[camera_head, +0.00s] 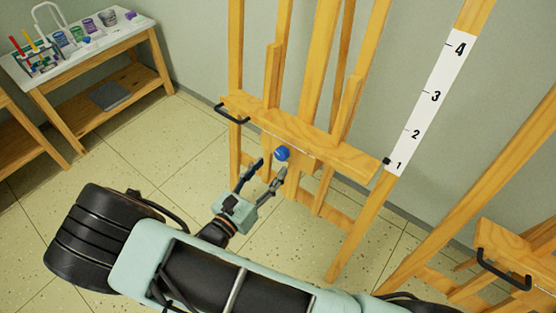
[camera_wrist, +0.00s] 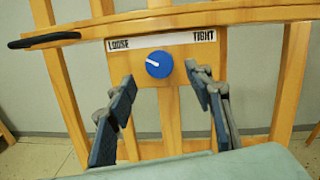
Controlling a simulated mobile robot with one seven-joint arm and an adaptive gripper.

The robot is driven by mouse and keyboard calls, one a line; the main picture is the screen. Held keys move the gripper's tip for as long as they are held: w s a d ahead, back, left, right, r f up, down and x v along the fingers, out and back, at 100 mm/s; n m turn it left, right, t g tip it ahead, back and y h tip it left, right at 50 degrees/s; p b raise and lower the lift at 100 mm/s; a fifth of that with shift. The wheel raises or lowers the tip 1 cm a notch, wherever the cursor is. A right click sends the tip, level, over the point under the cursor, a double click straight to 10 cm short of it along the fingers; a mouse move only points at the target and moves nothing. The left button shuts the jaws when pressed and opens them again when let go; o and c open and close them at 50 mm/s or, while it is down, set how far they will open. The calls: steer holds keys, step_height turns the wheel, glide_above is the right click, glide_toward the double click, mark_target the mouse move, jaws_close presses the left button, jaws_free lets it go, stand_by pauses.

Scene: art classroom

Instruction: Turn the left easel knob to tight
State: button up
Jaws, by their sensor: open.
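A blue round knob (camera_head: 282,154) sits on the front of the left wooden easel (camera_head: 310,135), below its shelf. In the wrist view the knob (camera_wrist: 159,64) has a white pointer line aimed to the left and slightly up, toward the LOOSE label (camera_wrist: 119,44). The TIGHT label (camera_wrist: 203,37) is at the right end of the same white strip. My gripper (camera_head: 263,165) is open and empty, just short of the knob. In the wrist view its two fingers (camera_wrist: 160,88) stand apart, one on each side below the knob, not touching it.
A black handle (camera_head: 232,114) juts from the easel shelf's left end. A second easel (camera_head: 510,262) with another black handle stands at right. A numbered white scale (camera_head: 432,100) runs up a post. A supply table (camera_head: 75,60) stands at back left, with open floor between.

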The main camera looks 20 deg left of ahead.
mark_target(280, 157)
steer(key=x, duration=0.5)
steer(key=c, duration=1.2)
steer(key=shift+o, duration=0.2)
steer(key=shift+b, duration=0.3)
